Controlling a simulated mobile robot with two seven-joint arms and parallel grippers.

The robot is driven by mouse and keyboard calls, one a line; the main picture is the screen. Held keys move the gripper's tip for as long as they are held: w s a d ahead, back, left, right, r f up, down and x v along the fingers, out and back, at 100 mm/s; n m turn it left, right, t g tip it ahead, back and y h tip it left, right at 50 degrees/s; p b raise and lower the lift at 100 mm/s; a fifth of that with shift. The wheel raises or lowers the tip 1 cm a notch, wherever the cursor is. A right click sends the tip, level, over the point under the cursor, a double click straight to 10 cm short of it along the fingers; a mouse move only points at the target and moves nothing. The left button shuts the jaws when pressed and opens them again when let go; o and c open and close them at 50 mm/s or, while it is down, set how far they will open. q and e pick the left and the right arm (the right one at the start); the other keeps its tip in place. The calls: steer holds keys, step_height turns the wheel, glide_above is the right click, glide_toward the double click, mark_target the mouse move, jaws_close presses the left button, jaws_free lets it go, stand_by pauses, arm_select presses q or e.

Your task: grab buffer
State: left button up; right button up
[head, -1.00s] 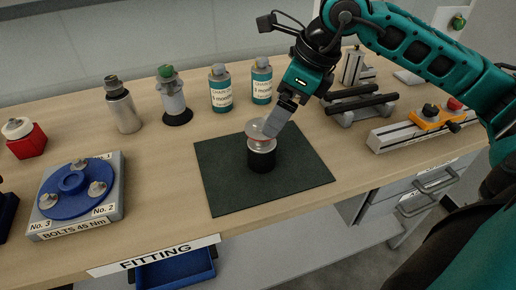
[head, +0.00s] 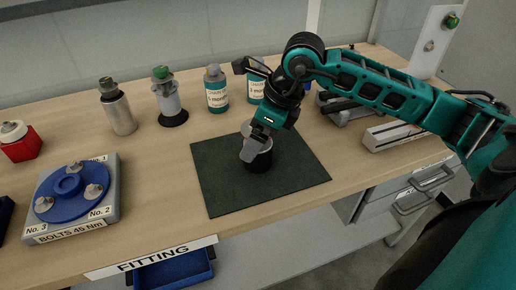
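A short black cylinder (head: 259,162) with a pale top stands upright on the dark green mat (head: 220,190); I take it for the buffer, but no label shows. My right gripper (head: 251,149) reaches down over it from behind. Its grey fingers are at the cylinder's top and cover much of it. The fingers overlap in this view, so I cannot tell whether they are open or closed on it. My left gripper is not in view.
A grey block with a blue disc and bolts (head: 69,181) is at left. A metal cylinder (head: 117,110), a green-topped part (head: 166,97) and labelled bottles (head: 216,89) line the back. A rail (head: 402,131) lies at right. The mat's front is clear.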

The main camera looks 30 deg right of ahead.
steer(key=c, duration=1.2)
steer(key=shift+r, duration=0.15)
steer(key=shift+c, duration=1.3)
